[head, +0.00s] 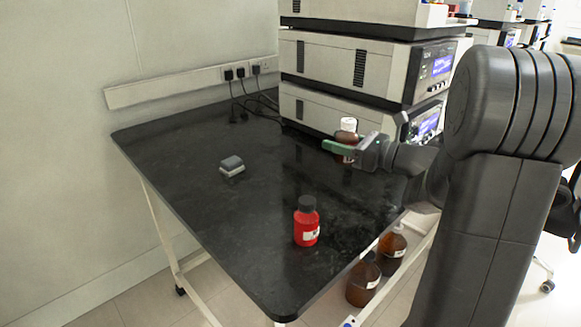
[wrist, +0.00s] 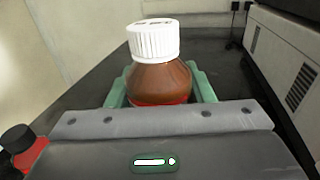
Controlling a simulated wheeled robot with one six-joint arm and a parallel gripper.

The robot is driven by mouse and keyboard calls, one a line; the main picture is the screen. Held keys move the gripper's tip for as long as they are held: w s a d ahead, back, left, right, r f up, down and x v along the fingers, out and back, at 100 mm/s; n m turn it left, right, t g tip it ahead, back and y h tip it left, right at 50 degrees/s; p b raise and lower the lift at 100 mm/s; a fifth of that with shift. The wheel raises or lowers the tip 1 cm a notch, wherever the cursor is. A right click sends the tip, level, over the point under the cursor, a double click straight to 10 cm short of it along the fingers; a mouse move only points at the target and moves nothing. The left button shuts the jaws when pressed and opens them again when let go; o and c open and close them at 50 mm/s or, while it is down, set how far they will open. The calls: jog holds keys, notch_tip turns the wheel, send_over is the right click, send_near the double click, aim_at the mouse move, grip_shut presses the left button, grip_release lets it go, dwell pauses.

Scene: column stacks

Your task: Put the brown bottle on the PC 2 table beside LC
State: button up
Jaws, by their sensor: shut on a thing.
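The brown bottle (head: 346,138) with a white cap is between the fingers of my gripper (head: 352,148), over the far right part of the black table (head: 200,150), close to the stacked instruments. In the wrist view the bottle (wrist: 160,78) stands upright between the green fingers (wrist: 160,90), which are shut on it. Its lower part is hidden by the gripper body. I cannot tell whether its base touches the table. The LC stack (head: 345,70) stands at the table's back right.
A red bottle (head: 306,225) with a black cap stands near the table's front. A small grey block (head: 232,166) lies left of centre. Cables (head: 255,100) run behind the stack. Brown bottles (head: 363,282) stand below the table. The table's left part is mostly clear.

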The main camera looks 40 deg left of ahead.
notch_tip(320, 180, down, 10)
jog(key=shift+r+b, duration=0.1)
jog(key=shift+b, duration=0.8)
jog(key=shift+w+f+b, duration=0.1)
jog(key=shift+f+b, duration=0.1)
jog(key=shift+b, duration=0.15)
jog(key=o, duration=1.1)
jog(key=shift+r, duration=0.2)
jog(key=shift+r+p, duration=0.15)
jog(key=shift+p, duration=0.4)
jog(key=d, duration=0.4)
jog(key=w+d, duration=0.1)
jog(key=d, duration=0.7)
jog(key=shift+w, duration=0.3)
